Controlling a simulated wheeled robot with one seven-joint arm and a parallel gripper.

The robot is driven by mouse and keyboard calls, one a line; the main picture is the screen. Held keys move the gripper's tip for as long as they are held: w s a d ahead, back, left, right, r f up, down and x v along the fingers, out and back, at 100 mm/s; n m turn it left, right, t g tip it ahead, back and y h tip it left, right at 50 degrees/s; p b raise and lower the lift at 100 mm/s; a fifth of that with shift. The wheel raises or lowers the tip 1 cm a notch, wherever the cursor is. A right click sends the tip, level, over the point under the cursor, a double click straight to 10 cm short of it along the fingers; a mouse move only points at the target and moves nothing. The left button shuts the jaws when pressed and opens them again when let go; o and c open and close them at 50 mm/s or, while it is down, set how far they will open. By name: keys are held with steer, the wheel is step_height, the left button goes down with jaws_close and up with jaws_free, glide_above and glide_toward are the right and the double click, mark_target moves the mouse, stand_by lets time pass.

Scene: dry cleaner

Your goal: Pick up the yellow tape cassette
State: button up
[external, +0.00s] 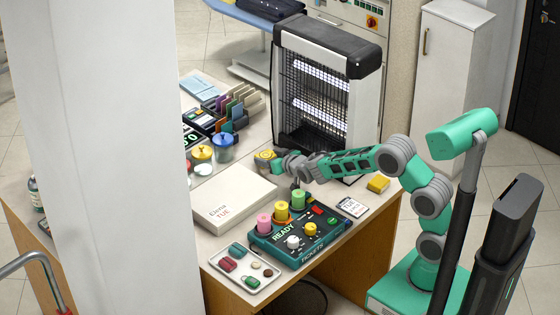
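A small yellow block (378,183) lies on the counter at the right, below my forearm; it may be the yellow tape cassette, but its details are too small to tell. My gripper (275,163) is low over the counter, in front of the heater's left foot and well left of that block. A round yellow item (265,157) shows right at my fingertips. I cannot tell whether the fingers touch or hold it, or whether they are open or shut.
A caged heater (318,90) stands behind my arm. A white box (234,198), a ticket machine (300,232) with coloured rolls, a tray (245,268) and a card (352,207) lie in front. Lidded jars (202,155) stand left. A pillar (95,150) hides part of the counter.

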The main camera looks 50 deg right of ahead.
steer(key=c, duration=0.8)
steer(key=shift+c, duration=0.2)
